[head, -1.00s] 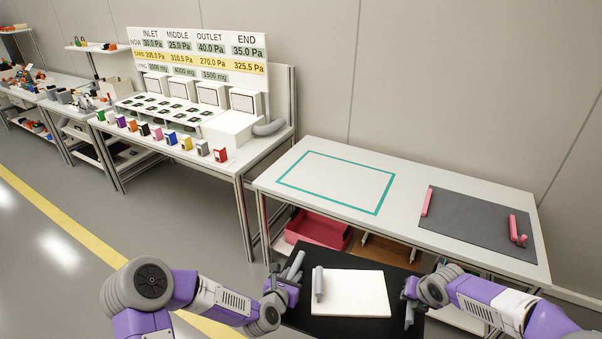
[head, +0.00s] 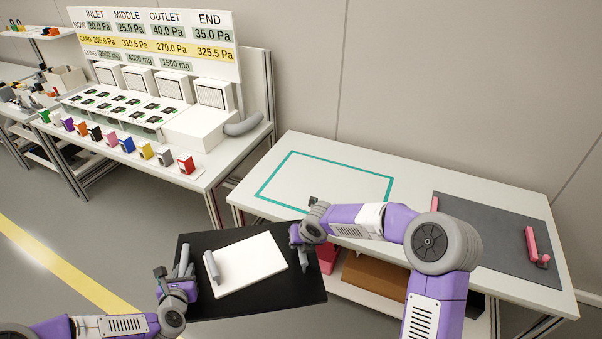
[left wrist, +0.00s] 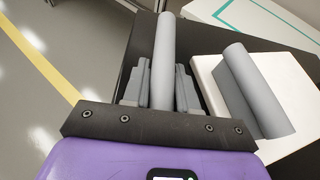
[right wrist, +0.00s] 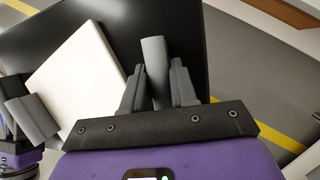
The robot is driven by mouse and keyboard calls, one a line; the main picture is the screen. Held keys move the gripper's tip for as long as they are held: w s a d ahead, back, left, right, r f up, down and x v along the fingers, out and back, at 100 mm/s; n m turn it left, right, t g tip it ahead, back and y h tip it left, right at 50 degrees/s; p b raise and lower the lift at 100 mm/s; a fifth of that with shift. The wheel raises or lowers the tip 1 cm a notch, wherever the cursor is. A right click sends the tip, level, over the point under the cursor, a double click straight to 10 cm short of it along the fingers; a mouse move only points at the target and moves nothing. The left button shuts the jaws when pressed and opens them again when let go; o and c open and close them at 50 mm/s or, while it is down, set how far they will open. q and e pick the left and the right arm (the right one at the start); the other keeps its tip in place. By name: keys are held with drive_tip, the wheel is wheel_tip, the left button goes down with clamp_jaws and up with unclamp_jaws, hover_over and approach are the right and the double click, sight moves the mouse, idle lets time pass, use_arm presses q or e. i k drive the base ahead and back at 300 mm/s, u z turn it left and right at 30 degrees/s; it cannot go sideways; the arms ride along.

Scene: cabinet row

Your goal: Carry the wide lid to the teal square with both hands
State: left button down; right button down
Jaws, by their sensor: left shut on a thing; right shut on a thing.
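The wide lid (head: 270,288) is a black board with grey bar handles at its ends. A white slab (head: 256,262) with a grey cylinder (head: 212,267) rests on it. My left gripper (head: 180,272) is shut on the handle at the lid's left end; that bar (left wrist: 164,60) stands between its fingers in the left wrist view. My right gripper (head: 298,238) is shut on the right-end handle (right wrist: 155,70). The lid is held off the floor, in front of the table's near-left corner. The teal square (head: 275,182) is an empty outline on the white tabletop (head: 330,150).
A grey mat (head: 490,225) with a pink bracket (head: 537,248) lies on the table's right side. My right arm covers part of the table. A brown box (head: 376,275) is on the shelf below. A workbench (head: 215,165) with coloured boxes stands left. Floor (head: 90,215) is open at left.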

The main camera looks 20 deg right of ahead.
sight(327, 186)
drive_tip(key=z, duration=0.2)
drive_tip(key=i, duration=1.2)
drive_tip(key=z, duration=0.7)
drive_tip(key=i, duration=0.4)
drive_tip(key=z, duration=0.25)
